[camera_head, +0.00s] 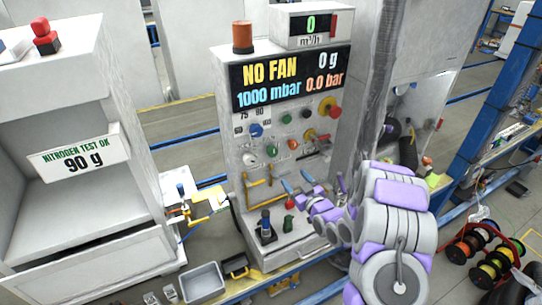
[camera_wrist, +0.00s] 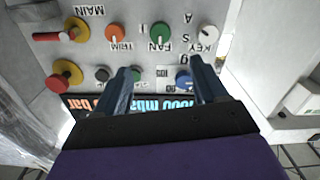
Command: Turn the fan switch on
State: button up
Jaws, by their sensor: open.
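The control panel (camera_head: 287,130) stands ahead, and its display (camera_head: 290,78) reads "NO FAN", "0 g", "1000 mbar" and "0.0 bar". The fan switch is a green knob (camera_wrist: 160,32) beside the upside-down FAN label in the wrist view; it also shows on the panel in the head view (camera_head: 272,150). My gripper (camera_wrist: 160,73) is open and empty, its two dark blue fingers pointing at the panel. The green knob lies beyond the fingertips, between their lines, and apart from them. In the head view my gripper (camera_head: 298,182) is below the knob.
An orange knob (camera_wrist: 115,33) and a white key knob (camera_wrist: 208,33) flank the green one. A red-and-yellow main switch (camera_wrist: 75,29) is farther left in the wrist view. Yellow handles (camera_head: 258,182) and small valves (camera_head: 289,223) are low on the station.

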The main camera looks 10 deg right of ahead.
aim_at(274, 153)
jog(key=b+x, duration=0.1)
jog(key=x, duration=1.6)
jog(key=shift+w+a+r, duration=0.1)
jog(key=shift+w, duration=0.1)
jog(key=shift+c, duration=0.4)
jog(key=c, duration=1)
jog(key=shift+o, duration=0.2)
